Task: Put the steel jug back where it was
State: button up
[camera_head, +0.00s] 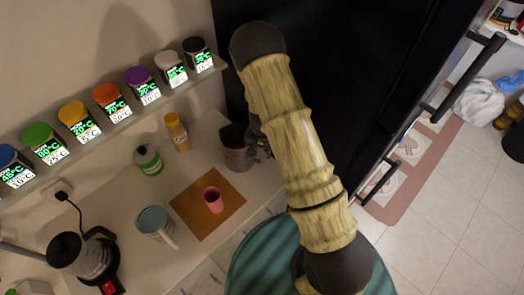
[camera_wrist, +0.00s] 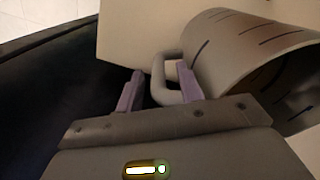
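The steel jug (camera_head: 238,158) is a grey-brown vessel with a dark inside, at the right end of the counter beside the black cabinet. In the wrist view the jug (camera_wrist: 250,50) fills the upper right, with dark marks on its wall and its handle (camera_wrist: 160,78) towards me. My gripper (camera_head: 260,140) is at the jug's right side, partly hidden by my arm. In the wrist view my gripper's two purple fingers (camera_wrist: 160,90) are apart, with part of the handle between them. A gap shows beside the left finger, and I see no firm grip.
An orange-brown mat (camera_head: 190,222) holds a pink cup (camera_head: 213,200). A kettle (camera_head: 88,260) is at lower left. Spice dispensers line a shelf (camera_head: 120,123). The black cabinet (camera_head: 370,60) bounds the right.

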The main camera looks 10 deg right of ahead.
jog(key=shift+d, duration=0.2)
jog(key=shift+s+a+r, duration=0.1)
jog(key=shift+a+r, duration=0.15)
jog(key=shift+r, duration=0.35)
notch_tip(320, 180, up, 11)
jog(key=shift+d+r+b, duration=0.1)
jog(key=shift+b, duration=1.05)
jog(key=shift+s, duration=0.1)
